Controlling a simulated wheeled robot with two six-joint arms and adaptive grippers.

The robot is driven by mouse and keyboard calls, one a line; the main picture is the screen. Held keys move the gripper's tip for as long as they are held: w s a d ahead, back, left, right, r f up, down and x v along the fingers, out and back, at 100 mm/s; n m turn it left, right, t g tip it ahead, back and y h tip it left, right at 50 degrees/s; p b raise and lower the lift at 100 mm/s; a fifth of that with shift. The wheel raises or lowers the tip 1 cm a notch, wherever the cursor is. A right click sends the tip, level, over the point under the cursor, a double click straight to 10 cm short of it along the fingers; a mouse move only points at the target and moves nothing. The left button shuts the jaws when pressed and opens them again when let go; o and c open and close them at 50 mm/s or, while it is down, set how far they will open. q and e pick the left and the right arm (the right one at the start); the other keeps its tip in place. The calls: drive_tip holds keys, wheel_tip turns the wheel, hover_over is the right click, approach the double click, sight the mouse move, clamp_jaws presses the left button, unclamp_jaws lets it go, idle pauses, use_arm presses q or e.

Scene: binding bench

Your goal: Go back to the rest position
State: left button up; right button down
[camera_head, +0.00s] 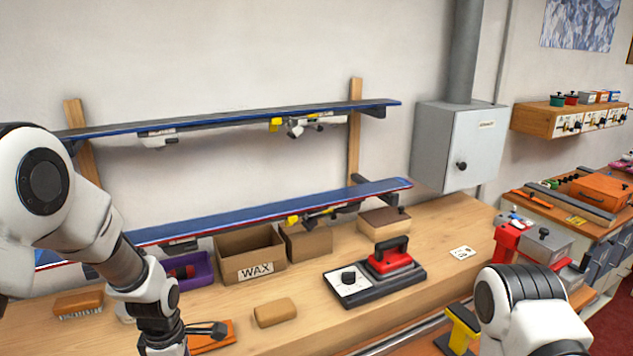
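My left arm comes in from the left and runs down to the bottom edge. Its last visible white and dark links are at the lower left, and its gripper is cut off below the picture. A dark slim piece beside the wrist lies over an orange flat thing (222,334); I cannot tell what the dark piece is. My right arm shows only as white and dark links at the lower right, and its gripper is out of view. Nothing held by either arm can be seen.
Blue skis (240,121) hang behind. A grey cabinet (455,150) is on the wall.

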use_arm(q)
drive_tip(key=s+f+m, duration=0.3)
drive_tip(key=f, duration=0.1)
drive_tip(key=s+f+m, duration=0.3)
drive_tip(key=s+f, duration=0.1)
drive_tip(key=f, duration=0.1)
drive_tip(key=s+f+m, duration=0.2)
drive_tip(key=s+f, duration=0.1)
drive_tip(key=f, duration=0.1)
drive_tip(key=shift+s+d+f+m, duration=0.25)
drive_tip(key=shift+d+f+m, duration=0.05)
drive_tip(key=shift+m, duration=0.1)
drive_tip(key=s+f+m, duration=0.1)
drive_tip(key=s+m, duration=0.1)
drive_tip(key=s+f+m, duration=0.1)
drive_tip(key=s+f, duration=0.1)
drive_tip(key=s, duration=0.1)
drive_tip(key=s+f+m, duration=0.1)
drive_tip(key=s+m, duration=0.1)
drive_tip(key=s, duration=0.1)
drive_tip(key=shift+f+m, duration=0.3)
drive_tip(key=shift+f, duration=0.1)
drive_tip(key=s+f+m+b, duration=0.5)
drive_tip(key=s+f, duration=0.1)
drive_tip(key=shift+s+f, duration=0.25)
drive_tip(key=shift+s, duration=0.05)
drive_tip(key=shift+s, duration=0.1)
